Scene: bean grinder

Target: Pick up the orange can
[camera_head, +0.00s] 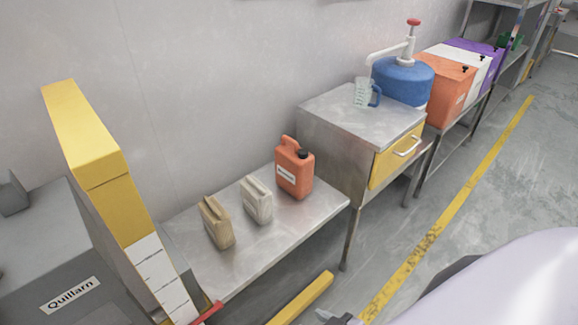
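The orange can (294,172) stands upright at the far right end of a low metal table, in the middle of the head view. It has a handle on top, a dark cap and a white label. The white arm at the lower right appears to be mine. A small grey part (336,318) at the bottom edge may be the tip of my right gripper; it is cut off, so its opening is hidden. It is well apart from the can. My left gripper is not in view.
A tall yellow-and-white column (95,145) stands left.

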